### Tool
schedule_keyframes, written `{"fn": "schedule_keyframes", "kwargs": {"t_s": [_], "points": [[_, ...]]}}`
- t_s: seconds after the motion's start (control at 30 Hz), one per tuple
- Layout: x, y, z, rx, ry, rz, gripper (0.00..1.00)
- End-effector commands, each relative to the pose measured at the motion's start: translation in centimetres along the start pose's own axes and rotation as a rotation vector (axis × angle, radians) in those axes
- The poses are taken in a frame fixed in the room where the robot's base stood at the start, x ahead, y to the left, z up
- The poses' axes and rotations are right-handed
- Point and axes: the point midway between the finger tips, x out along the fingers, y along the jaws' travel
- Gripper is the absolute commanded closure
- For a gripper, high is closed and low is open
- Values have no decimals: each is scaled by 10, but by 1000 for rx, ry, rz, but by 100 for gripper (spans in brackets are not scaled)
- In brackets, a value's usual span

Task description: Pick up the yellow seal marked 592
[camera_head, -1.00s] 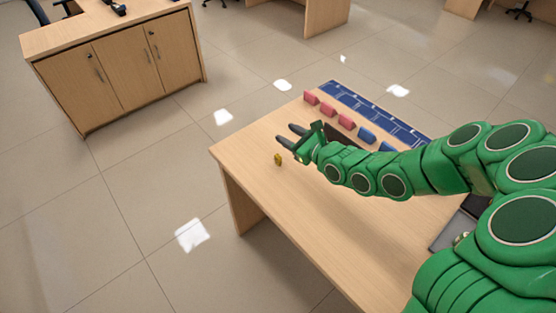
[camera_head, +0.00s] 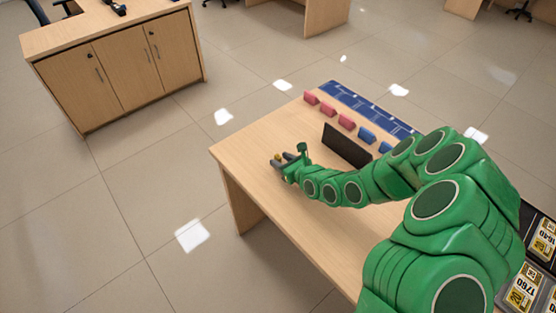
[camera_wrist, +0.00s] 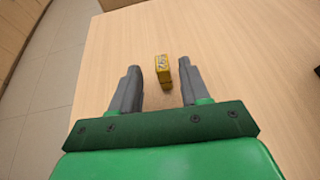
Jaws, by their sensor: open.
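A small yellow seal (camera_wrist: 162,69) stands on the wooden counter near its left edge. Its marking is too small to read. In the wrist view my gripper (camera_wrist: 158,72) is open, with one dark finger on each side of the seal and a gap to each. The seal lies around the level of the fingertips, nearer the right finger. In the head view my gripper (camera_head: 280,158) is low over the counter, and the seal (camera_head: 277,156) shows only as a small yellow patch by the fingers, partly hidden.
A black upright panel (camera_head: 346,146) stands behind my arm. Several red and blue blocks (camera_head: 346,122) line up before a blue strip (camera_head: 370,110) at the back. Dark trays with yellow labelled items (camera_head: 541,243) lie at the right. The counter's front left (camera_head: 262,185) is clear.

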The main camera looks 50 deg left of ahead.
Motion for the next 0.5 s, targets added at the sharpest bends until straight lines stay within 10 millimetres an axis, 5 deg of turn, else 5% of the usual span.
{"fn": "schedule_keyframes", "kwargs": {"t_s": [0.5], "points": [[47,-3,-2,-3,0,1,54]]}}
